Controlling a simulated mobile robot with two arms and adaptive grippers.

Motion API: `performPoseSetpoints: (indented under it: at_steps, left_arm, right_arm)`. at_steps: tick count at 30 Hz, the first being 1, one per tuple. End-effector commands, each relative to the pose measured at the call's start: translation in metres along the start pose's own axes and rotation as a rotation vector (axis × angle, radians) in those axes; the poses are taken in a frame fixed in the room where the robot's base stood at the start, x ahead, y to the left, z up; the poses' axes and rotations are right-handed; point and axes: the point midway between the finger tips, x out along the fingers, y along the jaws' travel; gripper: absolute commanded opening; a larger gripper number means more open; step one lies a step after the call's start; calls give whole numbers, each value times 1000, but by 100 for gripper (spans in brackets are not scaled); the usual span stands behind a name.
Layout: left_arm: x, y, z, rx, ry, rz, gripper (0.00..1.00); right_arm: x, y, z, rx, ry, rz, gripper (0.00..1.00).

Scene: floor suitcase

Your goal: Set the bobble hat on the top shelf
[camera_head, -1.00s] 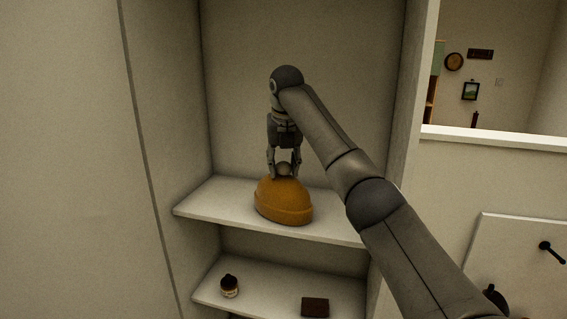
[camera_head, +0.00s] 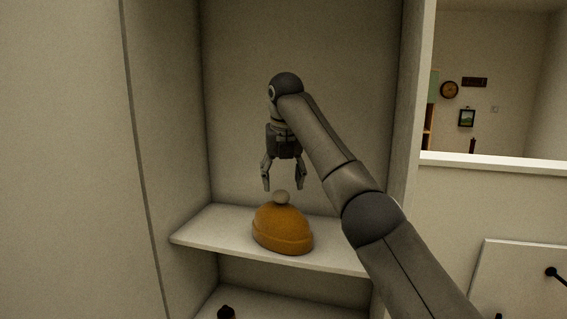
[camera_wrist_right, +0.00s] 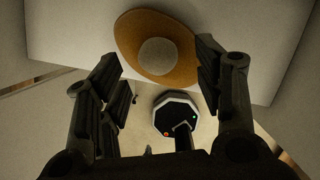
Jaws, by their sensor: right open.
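The bobble hat (camera_head: 282,231), orange with a pale grey bobble, sits on the top shelf (camera_head: 340,259) in the head view. It also shows in the right wrist view (camera_wrist_right: 128,38), lying on the shelf (camera_wrist_right: 65,35) beyond the fingers. My right gripper (camera_head: 283,188) is open and empty, a little above the bobble, its fingers apart and not touching the hat. It shows at the sides of the right wrist view (camera_wrist_right: 160,75). My left gripper is not in view.
The shelf stands in an alcove with a side wall on each side. A lower shelf (camera_head: 260,300) holds a small dark-topped thing (camera_head: 226,312). At the right is a wall opening onto another room, and a white panel with a dark handle (camera_head: 556,273). The shelf's right part is partly behind my arm.

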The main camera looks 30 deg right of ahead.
Motion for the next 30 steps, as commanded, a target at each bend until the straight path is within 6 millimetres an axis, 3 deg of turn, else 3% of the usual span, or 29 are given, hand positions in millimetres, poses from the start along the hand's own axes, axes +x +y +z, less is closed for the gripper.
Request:
performPoseSetpoints:
  at_steps: [3, 12, 18, 30]
  left_arm:
    - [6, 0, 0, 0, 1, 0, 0]
    - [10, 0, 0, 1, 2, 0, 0]
    - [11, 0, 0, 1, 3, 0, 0]
    - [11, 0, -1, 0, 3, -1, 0]
  right_arm:
    - [-24, 0, 0, 1, -5, 0, 61]
    - [-65, 0, 0, 0, -1, 0, 61]
    - [-75, 0, 0, -1, 0, 0, 61]
    - [-76, 0, 0, -1, 0, 1, 61]
